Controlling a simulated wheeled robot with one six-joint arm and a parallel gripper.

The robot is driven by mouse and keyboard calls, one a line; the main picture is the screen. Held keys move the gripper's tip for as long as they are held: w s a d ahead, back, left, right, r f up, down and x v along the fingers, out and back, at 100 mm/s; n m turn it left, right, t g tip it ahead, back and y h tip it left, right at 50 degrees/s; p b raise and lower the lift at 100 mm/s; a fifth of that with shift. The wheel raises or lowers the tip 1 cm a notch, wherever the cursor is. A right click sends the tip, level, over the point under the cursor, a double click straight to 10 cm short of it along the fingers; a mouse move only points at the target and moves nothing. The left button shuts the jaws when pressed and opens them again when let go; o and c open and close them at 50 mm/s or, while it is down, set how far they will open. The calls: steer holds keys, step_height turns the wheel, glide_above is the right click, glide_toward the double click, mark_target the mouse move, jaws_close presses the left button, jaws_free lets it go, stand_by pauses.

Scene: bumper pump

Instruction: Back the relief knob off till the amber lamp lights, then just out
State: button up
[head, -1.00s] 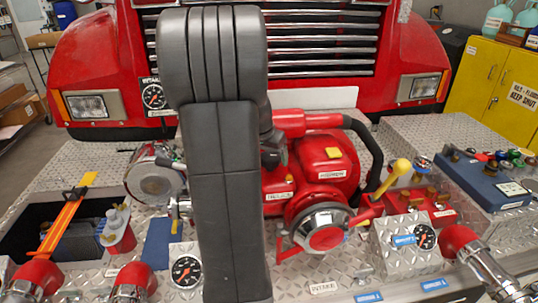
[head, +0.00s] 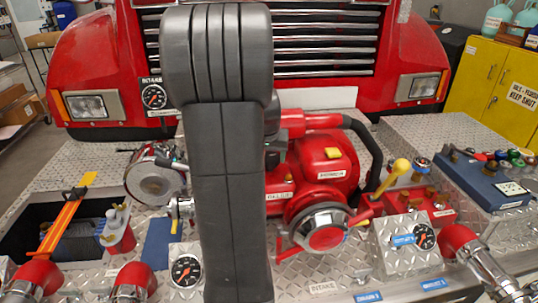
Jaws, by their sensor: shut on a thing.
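My own dark grey arm stands upright across the middle of the head view and hides much of the pump. My gripper is hidden behind it, as is whatever it holds. The red pump (head: 325,160) shows to the right of the arm, with a yellow square piece on top. A white label reading RELIEF (head: 279,197) shows partly at the arm's right edge, on the pump's red body. The relief knob is not visible; it may be behind the arm. I cannot make out an amber lamp or tell whether one is lit.
A yellow-knobbed lever (head: 400,167) rises right of the pump. Gauges sit at the front left (head: 185,270) and front right (head: 425,237). A dark open well (head: 30,220) is at left, crossed by an orange bar (head: 68,222). The truck's grille (head: 320,40) closes the back.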

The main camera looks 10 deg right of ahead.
steer(key=o, duration=1)
steer(key=shift+c, duration=0.2)
steer(key=b+v, duration=0.1)
steer(key=v, duration=1.3)
steer(key=shift+f, duration=0.15)
steer(key=p+x, duration=0.1)
steer(key=x, duration=1.3)
